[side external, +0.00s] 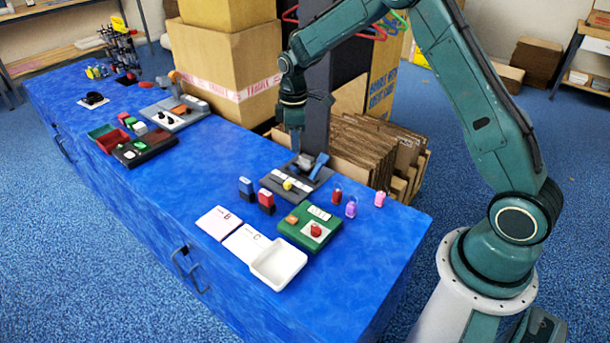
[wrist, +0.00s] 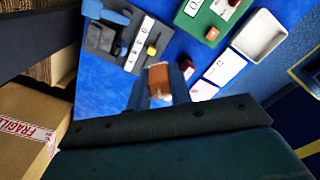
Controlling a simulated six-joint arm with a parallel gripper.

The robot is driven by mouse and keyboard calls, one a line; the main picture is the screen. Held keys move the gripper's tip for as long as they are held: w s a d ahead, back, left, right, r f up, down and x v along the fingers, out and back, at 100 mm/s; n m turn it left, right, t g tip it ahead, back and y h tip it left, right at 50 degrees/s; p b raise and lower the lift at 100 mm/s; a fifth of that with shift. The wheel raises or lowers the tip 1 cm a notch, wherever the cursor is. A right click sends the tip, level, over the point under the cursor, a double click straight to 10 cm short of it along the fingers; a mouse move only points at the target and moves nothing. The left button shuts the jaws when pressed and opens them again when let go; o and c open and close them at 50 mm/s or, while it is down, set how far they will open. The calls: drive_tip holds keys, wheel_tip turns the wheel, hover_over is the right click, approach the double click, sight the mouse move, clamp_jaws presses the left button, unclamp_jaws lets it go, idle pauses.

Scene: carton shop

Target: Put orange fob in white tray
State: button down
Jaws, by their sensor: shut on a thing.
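My gripper (side external: 294,118) is raised above the far edge of the blue table, beyond the grey panel. In the wrist view, its fingers are closed on an orange-brown piece, which looks like the orange fob (wrist: 158,79). The fob does not show clearly in the side view. The white tray (side external: 278,264) is an empty shallow box at the near edge of the table, well away from my gripper. It also shows at the upper right of the wrist view (wrist: 262,38).
A green box with a red knob (side external: 309,226) stands beside the tray. Two cards (side external: 219,223), a blue stamp (side external: 246,187), a red stamp (side external: 266,201) and red, purple and pink fobs (side external: 351,207) stand nearby. Cartons (side external: 225,60) and a dark post (side external: 315,80) rise behind the table.

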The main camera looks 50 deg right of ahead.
drive_tip(key=s+a+f+m, duration=0.2)
drive_tip(key=s+a+m, duration=0.5)
drive_tip(key=s, duration=0.3)
drive_tip(key=shift+a+f+m, duration=0.2)
drive_tip(key=shift+f+m, duration=0.2)
drive_tip(key=shift+m, duration=0.3)
drive_tip(key=s+a+r, duration=0.4)
drive_tip(key=a+r, duration=0.2)
drive_tip(key=a, duration=0.5)
hover_over(292, 262)
wheel_tip(292, 262, down, 16)
drive_tip(key=shift+f, duration=0.1)
drive_tip(key=shift+f, duration=1.85)
drive_tip(key=shift+f, duration=0.1)
